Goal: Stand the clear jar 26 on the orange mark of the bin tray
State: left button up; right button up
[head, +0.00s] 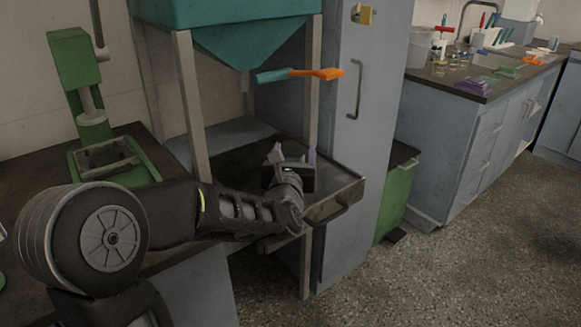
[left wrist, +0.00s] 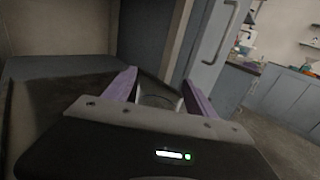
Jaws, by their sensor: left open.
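The bin tray (head: 338,190) is a dark metal tray with a front handle, under the teal hopper. My left gripper (head: 294,154) is over the tray, its purple fingers apart. In the left wrist view, a clear round rim, seemingly of the clear jar (left wrist: 158,101), shows between the open fingers (left wrist: 159,82). The gripper body hides its lower part, and I cannot tell whether the fingers touch it. No number can be read. The orange mark is not visible. My right gripper is not in view.
A teal hopper (head: 240,35) with an orange-ended lever (head: 318,73) hangs above the tray between metal legs (head: 192,110). A grey cabinet (head: 365,120) stands close on the right. A green press (head: 77,75) stands at left. The floor at right is clear.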

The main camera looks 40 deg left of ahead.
pick_arm(q)
jog(key=v, duration=0.9)
jog(key=s+b, duration=0.1)
jog(key=b, duration=0.1)
jog(key=s+d+b, duration=0.1)
jog(key=b, duration=0.1)
jog(key=shift+f, duration=0.35)
jog(key=shift+s+d+r+b, duration=0.25)
jog(key=shift+s+b, duration=0.05)
jog(key=shift+b, duration=0.05)
jog(key=shift+c, duration=0.2)
